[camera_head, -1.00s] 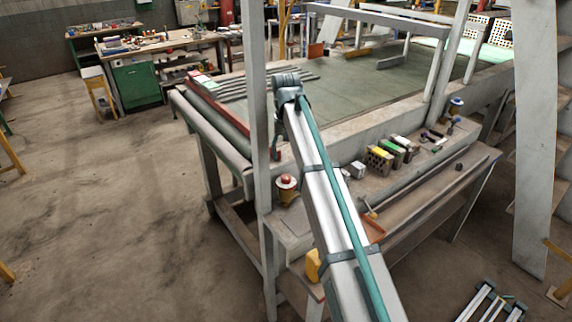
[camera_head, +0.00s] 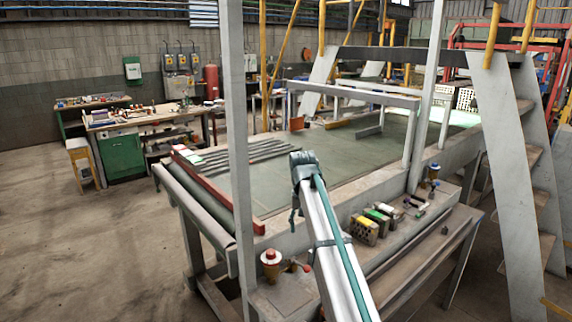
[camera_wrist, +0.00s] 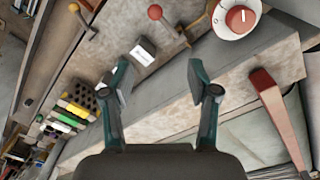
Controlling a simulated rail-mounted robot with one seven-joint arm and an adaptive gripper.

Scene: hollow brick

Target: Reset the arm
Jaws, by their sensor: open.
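My gripper (camera_wrist: 158,74) shows in the wrist view with its two fingers apart and nothing between them. It is above the side ledge of the workbench. A hollow brick (camera_head: 364,230) with dark holes sits on the ledge in the head view, just right of my arm. In the wrist view the holed brick (camera_wrist: 82,96) lies left of my left finger, apart from it. In the head view my arm reaches out over the ledge, and the gripper itself is hidden behind it.
Coloured blocks (camera_head: 378,217) lie beside the brick. A red-topped button (camera_head: 270,257) stands on the ledge left of my arm; it also shows in the wrist view (camera_wrist: 238,18). A white upright post (camera_head: 240,150) stands left of my arm. A stepped ladder (camera_head: 510,160) stands at right. Open floor lies at left.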

